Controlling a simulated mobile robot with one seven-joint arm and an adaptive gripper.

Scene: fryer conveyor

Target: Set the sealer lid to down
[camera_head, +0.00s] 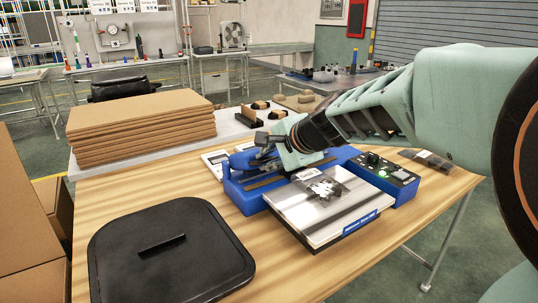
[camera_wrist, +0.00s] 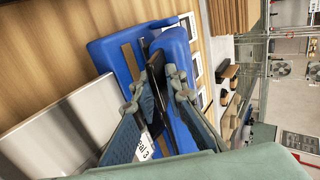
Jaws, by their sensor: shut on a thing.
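The sealer is a blue machine (camera_head: 240,199) on the wooden table. A flat metal plate (camera_head: 335,208) is at its front and a control panel (camera_head: 388,172) with a green light is at its right. Its blue lid (camera_head: 337,156) runs along the back, partly hidden by my gripper; it looks raised, with its exact angle unclear. In the wrist view, the lid (camera_wrist: 181,75) stands beside the blue base (camera_wrist: 113,52) with a dark strip between. My gripper (camera_head: 268,142) is at the lid, its fingers (camera_wrist: 158,95) shut on its edge. A silver packet (camera_head: 320,184) lies on the plate.
A black square cover (camera_head: 170,255) with a handle lies on the table at front left. Stacked cardboard sheets (camera_head: 140,125) are behind it. A dark flat item (camera_head: 428,162) lies right of the panel. Bare tabletop (camera_head: 340,265) is in front of the sealer.

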